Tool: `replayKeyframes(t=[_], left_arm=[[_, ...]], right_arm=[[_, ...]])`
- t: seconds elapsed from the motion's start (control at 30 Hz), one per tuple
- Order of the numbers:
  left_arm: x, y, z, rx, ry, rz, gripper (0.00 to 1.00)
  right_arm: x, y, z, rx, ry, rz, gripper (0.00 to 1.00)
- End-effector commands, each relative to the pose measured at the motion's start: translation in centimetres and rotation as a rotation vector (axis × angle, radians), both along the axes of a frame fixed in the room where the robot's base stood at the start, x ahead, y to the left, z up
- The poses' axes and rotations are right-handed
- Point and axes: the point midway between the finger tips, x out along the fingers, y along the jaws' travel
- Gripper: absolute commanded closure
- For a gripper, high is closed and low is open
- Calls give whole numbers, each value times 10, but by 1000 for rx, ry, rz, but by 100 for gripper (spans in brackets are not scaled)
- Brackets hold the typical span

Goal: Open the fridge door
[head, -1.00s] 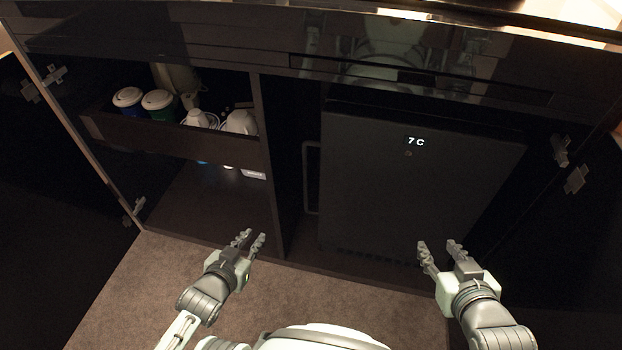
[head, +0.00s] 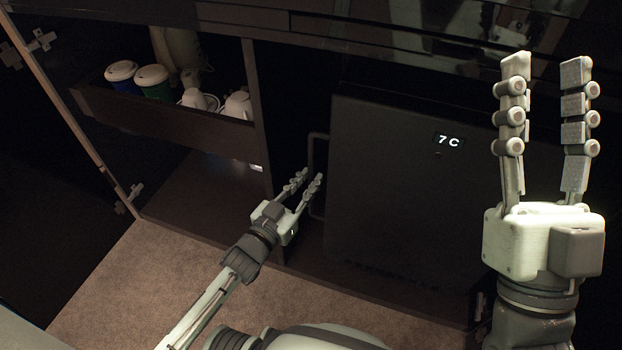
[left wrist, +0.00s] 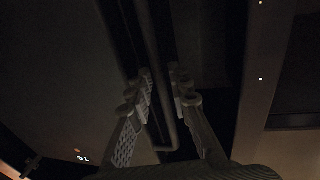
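The fridge (head: 400,200) is a black box in the cabinet with a lit "7 C" display, and its door is shut. Its dark bar handle (head: 311,150) stands upright along the door's left edge. My left gripper (head: 311,175) is open, with its fingertips at the handle's lower half. In the left wrist view the handle (left wrist: 154,60) runs between the two open fingers (left wrist: 160,75); I cannot tell if either touches it. My right gripper (head: 545,62) is open and empty, raised in front of the fridge's right side, hiding part of it.
An open compartment to the left holds a drawer (head: 170,115) with lidded cups and white mugs. A divider panel (head: 256,110) stands just left of the handle. An open cabinet door (head: 60,170) is at far left. Carpet (head: 130,280) lies clear in front.

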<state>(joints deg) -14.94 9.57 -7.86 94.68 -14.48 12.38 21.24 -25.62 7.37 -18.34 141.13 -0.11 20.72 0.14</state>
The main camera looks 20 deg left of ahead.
Motion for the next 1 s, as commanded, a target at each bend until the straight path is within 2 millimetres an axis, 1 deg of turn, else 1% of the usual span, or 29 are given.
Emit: replayKeyframes(t=[0.03,0.13,0.4,0.43,0.57,1.0], left_arm=[[5,-1,-1,0,-1,0,81],[11,-3,0,-1,0,0,81],[12,-3,0,-1,1,0,81],[12,-3,0,-1,1,0,83],[12,-3,0,-1,1,0,100],[12,-3,0,-1,1,0,100]], right_arm=[[-1,-1,0,3,-11,-1,60],[-3,-2,2,8,-27,-2,60],[-3,-2,3,9,-32,-3,60],[-3,-2,3,9,-31,-3,60],[-3,-2,3,9,-31,-3,60],[-3,-2,3,8,-30,-3,60]])
